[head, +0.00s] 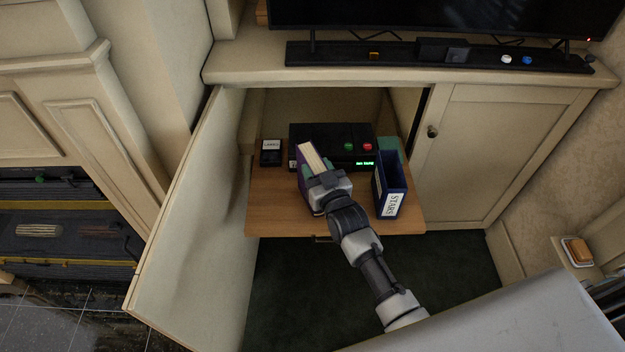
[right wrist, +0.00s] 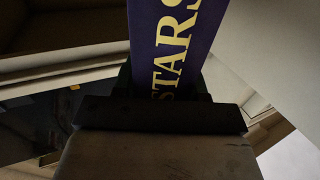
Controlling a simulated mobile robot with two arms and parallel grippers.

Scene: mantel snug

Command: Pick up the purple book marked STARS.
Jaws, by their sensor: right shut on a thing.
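The purple book (head: 303,172) stands upright over the wooden pull-out shelf in the open cabinet, its pale page edges facing up. In the right wrist view the book (right wrist: 176,45) shows yellow letters reading STARS on its purple spine. My right gripper (head: 325,185) is shut on the book, and its fingers partly hide it. I cannot tell whether the book touches the shelf. A blue holder (head: 381,196) with a white STARS label stands just right of my right gripper. My left gripper is not in view.
On the wooden shelf (head: 265,215), a black device (head: 310,133) with green and red buttons stands behind the book. A small dark labelled box (head: 270,152) stands at left. The open door (head: 195,220) bounds the left side.

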